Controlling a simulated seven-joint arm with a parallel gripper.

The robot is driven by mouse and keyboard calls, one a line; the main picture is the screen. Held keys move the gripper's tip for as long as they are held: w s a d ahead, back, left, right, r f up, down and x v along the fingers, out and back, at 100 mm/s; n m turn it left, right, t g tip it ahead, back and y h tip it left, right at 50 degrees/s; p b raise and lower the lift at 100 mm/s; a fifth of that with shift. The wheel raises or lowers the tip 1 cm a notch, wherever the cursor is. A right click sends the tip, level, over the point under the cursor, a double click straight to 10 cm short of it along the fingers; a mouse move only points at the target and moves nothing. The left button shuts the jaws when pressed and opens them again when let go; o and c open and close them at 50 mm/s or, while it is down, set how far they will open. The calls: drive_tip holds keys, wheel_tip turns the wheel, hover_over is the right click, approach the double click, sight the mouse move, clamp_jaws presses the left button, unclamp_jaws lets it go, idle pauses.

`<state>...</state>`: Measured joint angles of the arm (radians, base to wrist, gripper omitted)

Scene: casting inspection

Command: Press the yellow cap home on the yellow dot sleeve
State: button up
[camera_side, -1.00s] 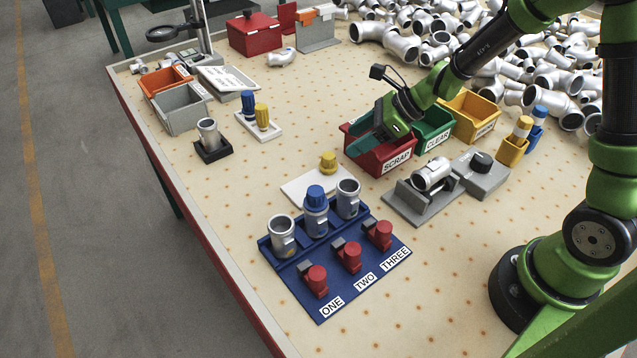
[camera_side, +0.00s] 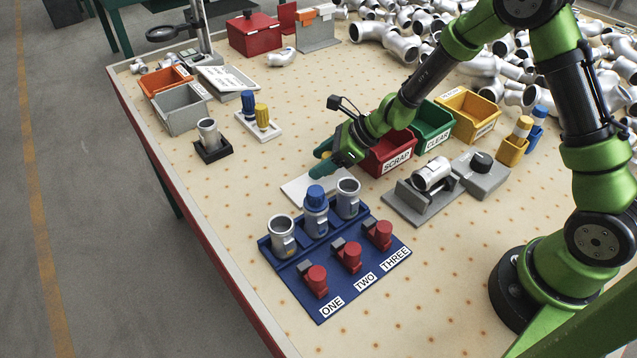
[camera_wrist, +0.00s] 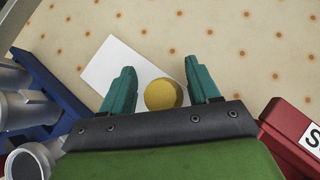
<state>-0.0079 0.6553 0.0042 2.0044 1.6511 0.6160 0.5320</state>
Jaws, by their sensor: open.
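The yellow cap (camera_wrist: 163,95) sits on the white plate (camera_wrist: 108,68) and shows between my gripper's fingers in the wrist view. My gripper (camera_side: 321,162) is open above the plate (camera_side: 300,190), and the cap is hidden behind it in the side view. The fingers stand on either side of the cap; I cannot tell whether they touch it. The blue rack (camera_side: 330,262) holds three grey metal sleeves: the left one (camera_side: 281,238) and right one (camera_side: 348,200) are open-topped, and the middle one (camera_side: 315,220) wears a blue cap (camera_side: 315,195).
Red clamps (camera_side: 348,258) stand along the rack's front. The red SCRAP bin (camera_side: 393,160) is close to my gripper's right. A grey cradle with a metal part (camera_side: 432,175) stands further right. A white stand with blue and yellow pegs (camera_side: 268,133) is behind left.

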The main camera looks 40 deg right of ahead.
drive_tip(key=shift+c, duration=0.4)
drive_tip(key=c, duration=0.8)
drive_tip(key=shift+r, duration=0.2)
wheel_tip(320, 180, up, 9)
drive_tip(key=s+a+r+n+g, duration=0.1)
drive_tip(key=s+a+r+n, duration=0.1)
drive_tip(key=s+a, duration=0.2)
drive_tip(key=s+a+r+n+g+y, duration=0.1)
drive_tip(key=s+a, duration=0.3)
drive_tip(key=a, duration=0.5)
drive_tip(key=s+a+r+n+g+y, duration=0.1)
drive_tip(key=s+a+r+n+g, duration=0.1)
drive_tip(key=a, duration=0.5)
drive_tip(key=shift+s+r+n, duration=0.5)
drive_tip(key=shift+s+r, duration=0.25)
drive_tip(key=shift+s, duration=0.2)
